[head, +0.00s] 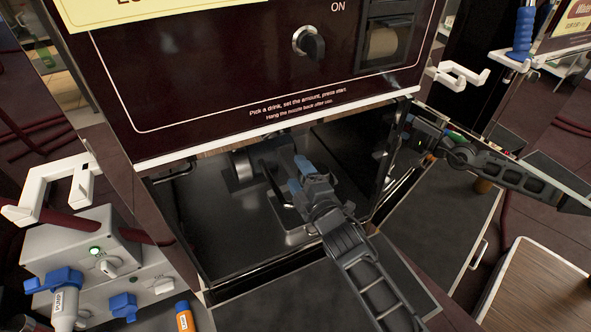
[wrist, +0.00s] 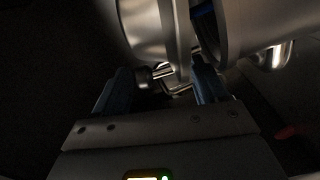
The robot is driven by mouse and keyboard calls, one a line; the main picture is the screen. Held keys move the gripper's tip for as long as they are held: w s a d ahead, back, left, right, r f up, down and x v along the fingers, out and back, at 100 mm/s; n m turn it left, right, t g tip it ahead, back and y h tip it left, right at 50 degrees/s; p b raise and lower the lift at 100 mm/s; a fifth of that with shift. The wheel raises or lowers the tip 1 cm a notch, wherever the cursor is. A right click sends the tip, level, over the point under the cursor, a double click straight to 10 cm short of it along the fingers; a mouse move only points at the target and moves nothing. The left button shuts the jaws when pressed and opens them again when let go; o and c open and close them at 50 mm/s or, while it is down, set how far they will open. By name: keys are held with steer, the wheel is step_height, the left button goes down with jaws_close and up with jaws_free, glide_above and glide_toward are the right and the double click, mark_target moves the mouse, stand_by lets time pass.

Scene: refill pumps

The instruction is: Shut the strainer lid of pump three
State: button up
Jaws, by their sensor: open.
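The strainer (head: 243,165) is a silver metal cylinder at the back of the open lower compartment in the head view. In the wrist view its round, flanged body (wrist: 150,28) is at the upper middle. A second round metal piece, which looks like the strainer lid (wrist: 255,25), stands to its right with a dark gap between them, so it appears open. My gripper (head: 300,174) is inside the compartment, open, with blue fingers. In the wrist view my gripper (wrist: 164,78) has its fingers below the two metal pieces, with a small bent metal rod (wrist: 176,88) between them. Contact is unclear. No pump number is legible.
The maroon cabinet front (head: 230,75) hangs over the compartment. An open door (head: 388,155) stands at its right side. A grey control box (head: 80,250) with a green light is at lower left. A wooden-topped stand (head: 545,290) is at lower right.

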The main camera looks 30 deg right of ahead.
steer(key=s, duration=0.5)
steer(key=shift+s+a, duration=0.15)
steer(key=shift+s, duration=0.2)
steer(key=shift+c, duration=0.2)
steer(key=shift+w+d+b, duration=0.25)
steer(key=shift+w+b, duration=0.2)
steer(key=shift+w, duration=0.95)
steer(key=shift+w+d+b, duration=0.2)
steer(key=shift+w+b, duration=0.2)
steer(key=shift+w, duration=1)
